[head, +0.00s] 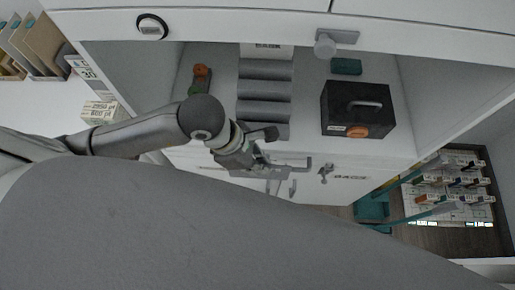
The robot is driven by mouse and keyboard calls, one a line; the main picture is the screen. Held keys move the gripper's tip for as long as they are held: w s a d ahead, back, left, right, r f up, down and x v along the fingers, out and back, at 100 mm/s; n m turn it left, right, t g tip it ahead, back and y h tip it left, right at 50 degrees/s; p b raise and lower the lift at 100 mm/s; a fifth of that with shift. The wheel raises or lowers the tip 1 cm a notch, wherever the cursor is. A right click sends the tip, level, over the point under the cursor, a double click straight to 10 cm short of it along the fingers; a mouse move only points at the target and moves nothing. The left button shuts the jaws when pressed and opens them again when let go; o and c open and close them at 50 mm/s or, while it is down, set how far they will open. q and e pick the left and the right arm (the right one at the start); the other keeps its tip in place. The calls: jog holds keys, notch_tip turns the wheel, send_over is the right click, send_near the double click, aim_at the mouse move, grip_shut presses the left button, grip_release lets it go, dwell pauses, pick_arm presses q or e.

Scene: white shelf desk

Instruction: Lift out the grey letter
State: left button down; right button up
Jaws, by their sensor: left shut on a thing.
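A rack of several grey slanted panels (264,91) stands in the open shelf at the middle of the head view. I cannot tell which grey piece is the letter. My left gripper (284,152) is in front of the rack's near end, by the shelf's front edge. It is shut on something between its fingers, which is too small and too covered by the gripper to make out. My right gripper is not in view.
A black box (358,110) with a handle and orange knob stands right of the rack. A teal block (346,67) lies behind it. An orange and green item (200,78) is at the left. A white cabinet edge (250,22) hangs above.

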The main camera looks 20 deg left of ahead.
pick_arm(q)
jog(key=shift+s, duration=0.25)
jog(key=shift+r+p, duration=0.85)
jog(key=shift+r, duration=0.4)
jog(key=shift+f, duration=0.1)
